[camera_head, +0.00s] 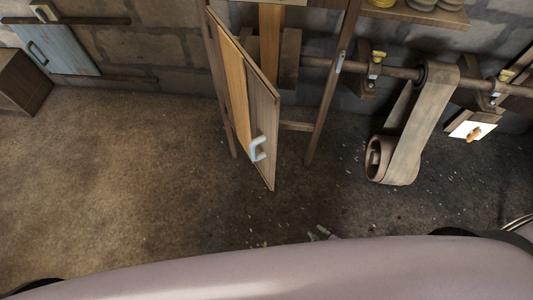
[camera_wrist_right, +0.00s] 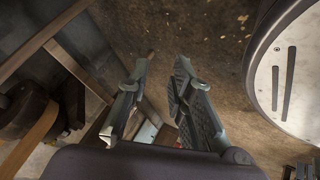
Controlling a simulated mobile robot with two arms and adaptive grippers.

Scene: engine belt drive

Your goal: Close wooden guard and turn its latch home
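The wooden guard (camera_head: 262,115) is a hinged plank door in the head view. It stands swung open from its wooden frame (camera_head: 331,85), with a pale handle (camera_head: 258,149) near its lower free edge. A small pale metal piece (camera_head: 340,62) on the frame's right post may be the latch; how it is turned is too small to tell. My right gripper (camera_head: 321,233) just shows past my body, below and apart from the guard. In the right wrist view its fingers (camera_wrist_right: 164,66) are spread with nothing between them. My left gripper is not in view.
A wide belt (camera_head: 420,125) loops from the shaft (camera_head: 390,70) down to a lower roller (camera_head: 376,157), right of the frame. A blue panel (camera_head: 58,48) and a wooden box (camera_head: 22,82) are at the left. The floor (camera_head: 130,170) left of the guard is clear.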

